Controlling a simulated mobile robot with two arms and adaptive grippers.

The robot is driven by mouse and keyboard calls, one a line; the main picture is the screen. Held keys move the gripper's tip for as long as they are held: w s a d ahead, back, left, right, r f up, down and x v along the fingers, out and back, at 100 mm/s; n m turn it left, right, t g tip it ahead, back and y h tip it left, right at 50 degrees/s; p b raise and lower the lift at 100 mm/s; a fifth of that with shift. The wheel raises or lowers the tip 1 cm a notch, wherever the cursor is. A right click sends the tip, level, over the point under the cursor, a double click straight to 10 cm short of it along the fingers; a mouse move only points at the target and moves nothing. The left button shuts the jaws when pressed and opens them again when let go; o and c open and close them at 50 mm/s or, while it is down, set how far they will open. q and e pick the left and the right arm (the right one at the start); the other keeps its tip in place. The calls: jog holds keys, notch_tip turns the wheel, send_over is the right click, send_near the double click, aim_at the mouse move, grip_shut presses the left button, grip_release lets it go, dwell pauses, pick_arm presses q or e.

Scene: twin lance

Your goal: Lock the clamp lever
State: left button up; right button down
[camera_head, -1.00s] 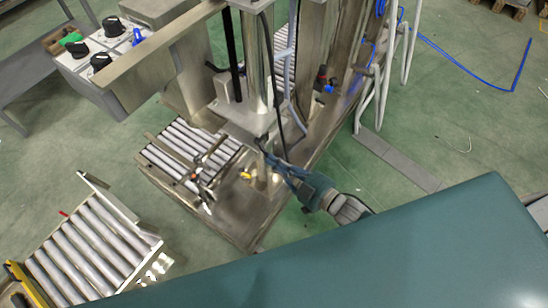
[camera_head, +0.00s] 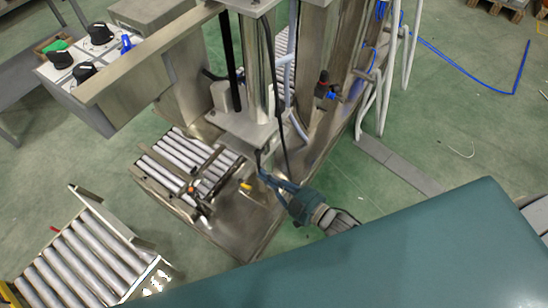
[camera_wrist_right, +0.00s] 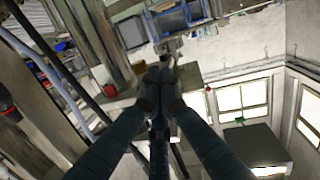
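My right gripper (camera_head: 268,174) reaches in from the lower right, beside the metal column (camera_head: 246,128) of the machine. Its blue fingers converge, and in the right wrist view the fingertips (camera_wrist_right: 158,78) meet, so it looks shut. I cannot make out anything held between them. A small dark and orange fitting (camera_head: 193,191) sits at the front of the short roller bed (camera_head: 180,150), left of the gripper and apart from it. A small yellow part (camera_head: 245,185) lies closer on the metal base. I cannot tell which part is the clamp lever. My left gripper is out of view.
A control box with black knobs (camera_head: 60,60) stands at upper left. Another roller conveyor (camera_head: 70,255) is at lower left. White tubular rails (camera_head: 385,90) stand at right. A black cable hangs by the column. Green floor is open at right.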

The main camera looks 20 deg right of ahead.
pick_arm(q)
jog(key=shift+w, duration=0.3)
pick_arm(e)
jog(key=shift+w+a+f, duration=0.1)
jog(key=shift+f, duration=0.05)
jog(key=v, duration=1.2)
jog(key=shift+f, duration=0.1)
dwell(0.4)
